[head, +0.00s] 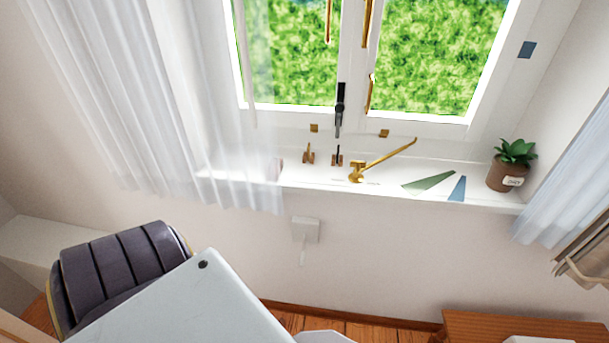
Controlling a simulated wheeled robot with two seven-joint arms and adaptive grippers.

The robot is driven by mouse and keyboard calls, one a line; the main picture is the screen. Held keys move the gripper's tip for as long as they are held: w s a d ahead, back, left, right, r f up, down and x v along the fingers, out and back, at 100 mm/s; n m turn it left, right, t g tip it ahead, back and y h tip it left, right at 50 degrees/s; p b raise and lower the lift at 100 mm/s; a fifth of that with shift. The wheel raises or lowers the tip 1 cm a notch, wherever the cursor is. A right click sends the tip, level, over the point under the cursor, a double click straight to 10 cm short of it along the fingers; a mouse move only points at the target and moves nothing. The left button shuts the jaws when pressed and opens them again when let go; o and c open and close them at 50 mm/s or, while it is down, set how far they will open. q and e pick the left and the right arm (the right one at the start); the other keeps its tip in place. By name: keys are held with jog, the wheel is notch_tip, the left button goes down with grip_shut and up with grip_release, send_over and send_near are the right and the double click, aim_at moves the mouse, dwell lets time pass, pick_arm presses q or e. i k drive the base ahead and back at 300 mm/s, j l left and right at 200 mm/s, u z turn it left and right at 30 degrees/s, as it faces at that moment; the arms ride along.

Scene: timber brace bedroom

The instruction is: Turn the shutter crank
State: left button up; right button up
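A brass crank-like handle (357,173) stands on the white window sill, right of the window's middle post. Its long arm slants up to the right, and its tip is near the window frame. I take it to be the shutter crank, but no label shows. A small white box (305,230) with a short cord or strap hangs on the wall below the sill. Neither of my grippers is in view, and nothing touches the brass handle.
The window's dark handle (340,105) and small brass pieces (308,154) are left of the crank. A potted plant (504,173) stands at the sill's right end. Sheer curtains (130,90) hang left. A dark padded chair (110,265) and wooden furniture (520,325) stand below.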

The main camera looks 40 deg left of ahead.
aim_at(303, 253)
jog(key=j+z, duration=0.2)
jog(key=j, duration=0.5)
jog(key=k+j+z, duration=0.2)
jog(key=j, duration=0.45)
jog(key=k+j+z, duration=0.1)
jog(key=j, duration=0.2)
jog(key=k+j+z, duration=0.1)
jog(key=j, duration=0.25)
jog(key=k+j+z, duration=0.35)
jog(key=k+j, duration=0.25)
jog(key=k+j+z, duration=0.2)
jog(key=k+j, duration=0.15)
jog(key=k, duration=0.15)
